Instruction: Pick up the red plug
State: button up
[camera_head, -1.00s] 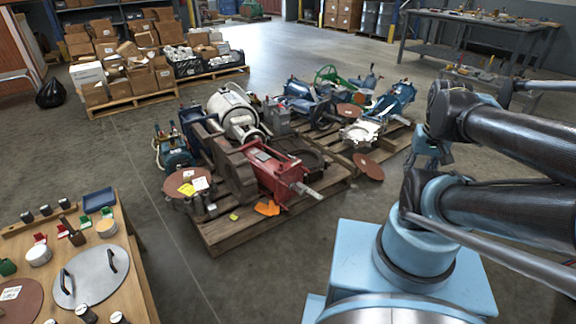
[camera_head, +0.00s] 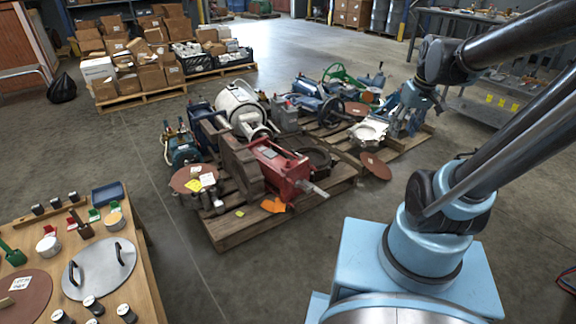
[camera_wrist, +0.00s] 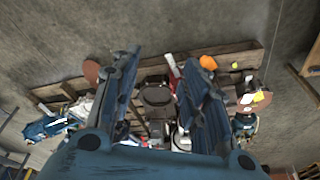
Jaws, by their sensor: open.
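A small red item (camera_head: 72,226), which may be the red plug, lies on the wooden table at the lower left of the head view. It is too small there to tell its shape. My gripper (camera_wrist: 160,62) is open and empty in the wrist view, its two blue fingers spread wide. It hangs over the machine pallets, far from the table. In the head view it is hard to separate from the blue machinery behind it. The red item cannot be made out in the wrist view.
The wooden table (camera_head: 146,262) also holds a round steel lid (camera_head: 88,272), a blue tray (camera_head: 107,194), small green items (camera_head: 95,215) and several jars. A wooden pallet (camera_head: 228,236) with a red machine (camera_head: 280,170) stands mid-floor. Open floor lies between table and pallet.

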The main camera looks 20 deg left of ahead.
jog(key=w+a+n+y, duration=0.1)
jog(key=w+a+n, duration=0.3)
jog(key=w+a, duration=0.65)
jog(key=n+g+y, duration=0.2)
jog(key=n, duration=0.6)
send_over(288, 163)
jog(key=d, duration=0.7)
notch_tip(288, 163, down, 25)
jog(key=x, duration=1.1)
jog(key=w+x, duration=0.1)
jog(key=x, duration=0.5)
jog(key=shift+a+r, duration=0.15)
jog(key=shift+a, duration=0.15)
jog(key=shift+s, duration=0.1)
jog(key=shift+c, duration=0.5)
jog(key=c, duration=0.7)
